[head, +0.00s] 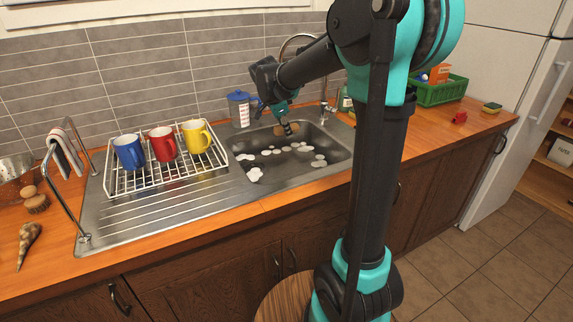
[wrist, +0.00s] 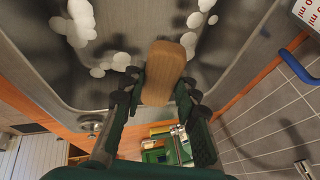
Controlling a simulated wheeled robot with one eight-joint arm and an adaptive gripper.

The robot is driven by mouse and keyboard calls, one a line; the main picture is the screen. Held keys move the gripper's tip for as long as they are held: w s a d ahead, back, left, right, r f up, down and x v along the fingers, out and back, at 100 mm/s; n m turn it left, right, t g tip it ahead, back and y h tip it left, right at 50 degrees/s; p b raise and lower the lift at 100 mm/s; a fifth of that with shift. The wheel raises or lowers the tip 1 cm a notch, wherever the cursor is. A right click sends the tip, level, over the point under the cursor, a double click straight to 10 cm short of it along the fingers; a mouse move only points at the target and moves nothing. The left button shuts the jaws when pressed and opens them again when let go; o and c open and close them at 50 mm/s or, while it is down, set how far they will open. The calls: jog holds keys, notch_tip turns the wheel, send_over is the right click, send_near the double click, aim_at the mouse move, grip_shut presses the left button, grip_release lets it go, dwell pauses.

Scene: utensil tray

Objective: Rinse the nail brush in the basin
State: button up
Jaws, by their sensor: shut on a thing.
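The nail brush (wrist: 166,66), a brown wooden block, is between the fingers of my gripper (wrist: 160,92) in the wrist view. In the head view my gripper (head: 284,120) is shut on the nail brush (head: 279,131) over the far part of the basin (head: 335,150). The steel basin holds patches of white foam; the basin (wrist: 115,92) fills much of the wrist view below the brush. I cannot tell whether the brush touches the water. Its bristles are hidden.
A white rack (head: 190,178) with blue, red and yellow mugs stands left of the basin. A blue-lidded measuring jug (head: 240,110) is behind it. The tap (head: 323,105) rises at the back. A green crate (head: 440,92) stands right on the wooden counter.

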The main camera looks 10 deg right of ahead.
jog(key=shift+r, duration=2.05)
